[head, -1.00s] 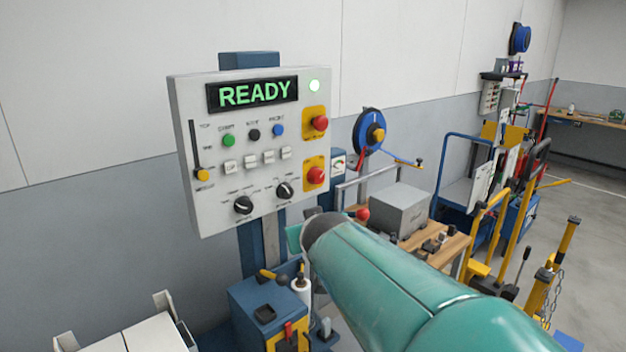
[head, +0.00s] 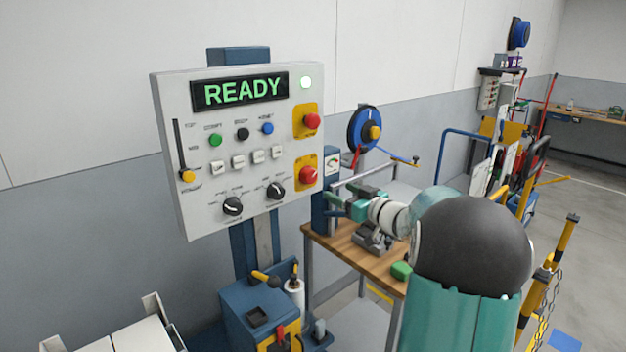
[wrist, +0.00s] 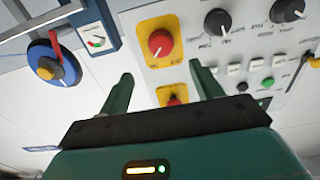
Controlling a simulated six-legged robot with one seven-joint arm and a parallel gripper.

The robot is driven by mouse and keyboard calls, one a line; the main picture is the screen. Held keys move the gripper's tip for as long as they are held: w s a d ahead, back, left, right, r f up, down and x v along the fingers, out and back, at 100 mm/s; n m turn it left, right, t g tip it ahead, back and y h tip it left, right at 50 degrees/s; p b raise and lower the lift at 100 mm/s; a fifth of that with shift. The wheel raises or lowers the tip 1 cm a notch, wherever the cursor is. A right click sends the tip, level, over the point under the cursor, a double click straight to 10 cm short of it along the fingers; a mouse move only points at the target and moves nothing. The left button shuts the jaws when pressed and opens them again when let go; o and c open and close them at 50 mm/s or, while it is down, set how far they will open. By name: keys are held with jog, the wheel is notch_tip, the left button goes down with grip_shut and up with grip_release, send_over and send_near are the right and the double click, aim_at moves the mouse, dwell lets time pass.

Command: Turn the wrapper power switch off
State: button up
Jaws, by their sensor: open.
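The grey-white control panel (head: 205,215) shows a lit READY display (head: 240,91) and a lit lamp (head: 306,82). Two black rotary knobs (head: 233,206) (head: 275,190) sit along its lower part; their labels are too small to read, so I cannot tell which control is the power switch. My gripper (head: 347,199) is open and empty, right of the panel's lower right edge. In the wrist view, my gripper (wrist: 161,73) faces the upside-down panel, with a red button (wrist: 160,42) between and beyond its fingertips.
A blue and yellow reel (head: 364,128) and a small gauge box (head: 333,164) stand right of the panel. A wooden bench (head: 340,246) lies below my gripper. A blue box (head: 258,305) stands under the panel. The space before the panel looks clear.

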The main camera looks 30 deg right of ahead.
aim_at(312, 178)
jog(key=w, duration=0.4)
jog(key=w+a, duration=0.1)
jog(key=w, duration=0.6)
jog(key=shift+w+a, duration=0.4)
jog(key=shift+c, duration=0.3)
jog(key=c, duration=0.9)
